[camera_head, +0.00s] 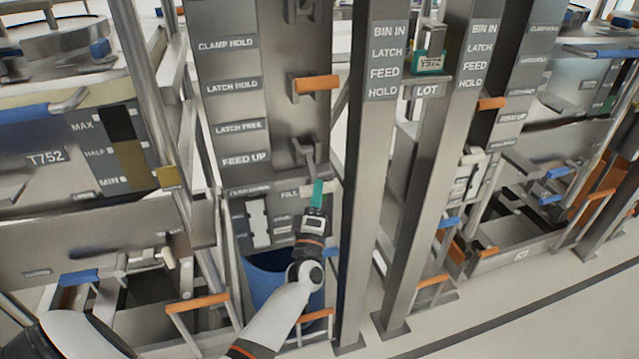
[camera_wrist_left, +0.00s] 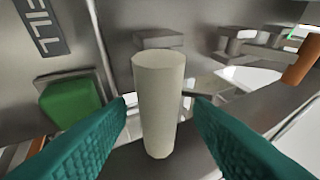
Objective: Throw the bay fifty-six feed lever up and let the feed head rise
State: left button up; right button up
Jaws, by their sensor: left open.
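My left gripper (camera_head: 317,194) reaches in at a metal bay post, just below the FEED UP label (camera_head: 246,159). A grey lever (camera_head: 308,156) juts from the post there, and the gripper is at its lower end. In the left wrist view, a pale cylindrical grip (camera_wrist_left: 158,100) stands between the two teal fingers of my left gripper (camera_wrist_left: 160,125). The fingers are open, with a visible gap on each side of the grip. The feed head cannot be made out clearly. No bay number fifty-six is readable. My right gripper is out of view.
An orange-handled lever (camera_head: 316,83) sits higher on the post, near the LATCH HOLD label (camera_head: 232,86). A blue bin (camera_head: 262,280) stands below, partly behind my arm. A grey upright (camera_head: 368,190) rises close on the right. A green block (camera_wrist_left: 72,108) shows in the wrist view.

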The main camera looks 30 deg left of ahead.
aim_at(311, 166)
pick_arm(q)
jog(key=shift+x, duration=1.75)
grip_shut()
